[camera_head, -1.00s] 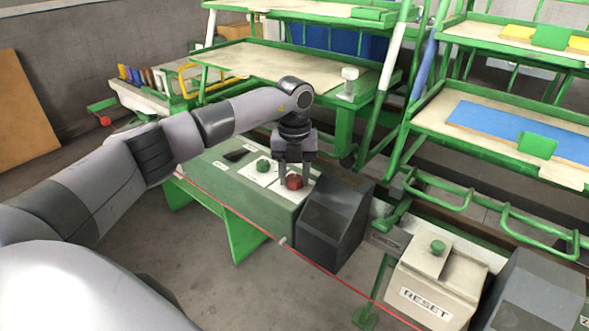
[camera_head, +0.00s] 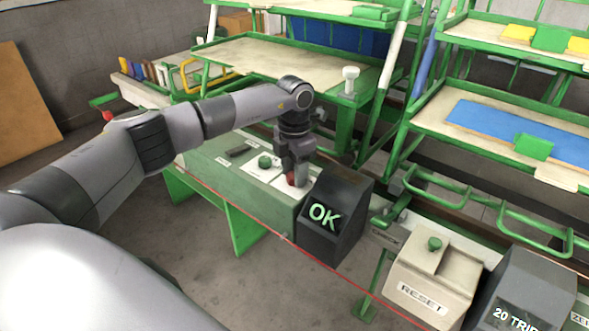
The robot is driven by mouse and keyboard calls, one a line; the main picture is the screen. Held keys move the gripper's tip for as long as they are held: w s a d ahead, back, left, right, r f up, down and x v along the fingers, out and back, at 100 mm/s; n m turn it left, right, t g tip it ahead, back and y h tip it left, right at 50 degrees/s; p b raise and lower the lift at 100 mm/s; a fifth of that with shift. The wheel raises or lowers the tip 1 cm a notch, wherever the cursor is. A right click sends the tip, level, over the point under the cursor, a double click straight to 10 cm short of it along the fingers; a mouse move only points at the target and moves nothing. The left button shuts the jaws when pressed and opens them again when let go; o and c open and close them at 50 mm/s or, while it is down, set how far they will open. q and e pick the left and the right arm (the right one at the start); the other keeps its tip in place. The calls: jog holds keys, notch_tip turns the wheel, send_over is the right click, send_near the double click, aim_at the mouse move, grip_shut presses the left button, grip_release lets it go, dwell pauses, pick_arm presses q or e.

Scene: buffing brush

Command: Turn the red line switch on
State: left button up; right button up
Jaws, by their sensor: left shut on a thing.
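The red line switch (camera_head: 291,180) is a red knob on a white plate at the right end of the green control box (camera_head: 222,183). My left gripper (camera_head: 296,179) reaches down over it and is shut on it, with the fingers hiding most of the knob. A black slanted display (camera_head: 335,217) just right of the switch shows "OK" in green. My right gripper is not in view.
A beige RESET box (camera_head: 433,279) with a green button and a lit dark display (camera_head: 532,295) stand at the lower right. Green-framed shelves (camera_head: 300,66) rise behind.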

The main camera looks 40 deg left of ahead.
pick_arm(q)
jog(key=shift+m, duration=1.5)
jog(key=o, duration=1.1)
jog(key=shift+c, duration=0.2)
jog(key=shift+r, duration=3.65)
